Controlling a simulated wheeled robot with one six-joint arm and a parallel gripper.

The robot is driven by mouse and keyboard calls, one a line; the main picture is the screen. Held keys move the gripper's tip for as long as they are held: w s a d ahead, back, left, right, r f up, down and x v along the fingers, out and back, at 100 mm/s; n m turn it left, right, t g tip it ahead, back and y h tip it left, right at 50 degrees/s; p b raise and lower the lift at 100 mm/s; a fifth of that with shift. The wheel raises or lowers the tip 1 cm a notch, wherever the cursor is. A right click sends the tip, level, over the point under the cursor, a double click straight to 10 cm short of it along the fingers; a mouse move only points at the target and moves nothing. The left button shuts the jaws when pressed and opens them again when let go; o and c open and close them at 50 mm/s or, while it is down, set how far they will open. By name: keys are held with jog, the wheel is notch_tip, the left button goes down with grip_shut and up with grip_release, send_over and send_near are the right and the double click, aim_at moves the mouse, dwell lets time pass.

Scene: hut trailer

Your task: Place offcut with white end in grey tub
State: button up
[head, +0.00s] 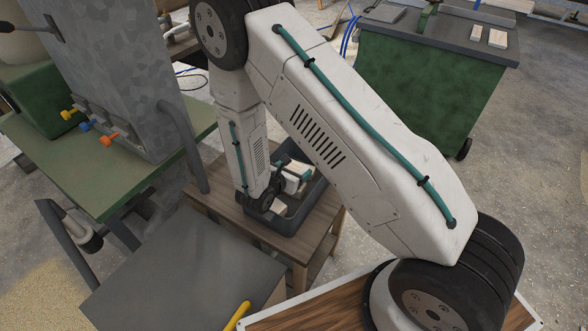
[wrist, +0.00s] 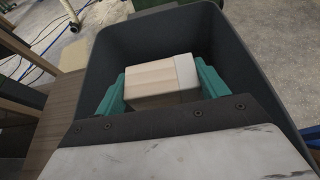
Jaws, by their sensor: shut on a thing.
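The offcut (wrist: 150,82) is a pale wooden block with a white end on its right side in the wrist view. My gripper (wrist: 161,88) has teal fingers shut on it, one on each side. The grey tub (head: 318,190) is a dark, open box on a small wooden table in the head view. Its walls also surround the block in the wrist view (wrist: 105,62). The gripper and offcut are at the tub's opening, within its walls. I cannot tell whether the offcut touches the tub floor, and my arm hides part of the tub.
The small wooden table (head: 222,198) stands beside a grey-topped surface (head: 185,275) and a green bench (head: 125,190). A green cabinet (head: 430,75) with two light wooden pieces on top stands at the upper right. Floor is open between the table and cabinet.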

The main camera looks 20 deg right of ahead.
jog(key=shift+f, duration=0.35)
jog(key=o, duration=1)
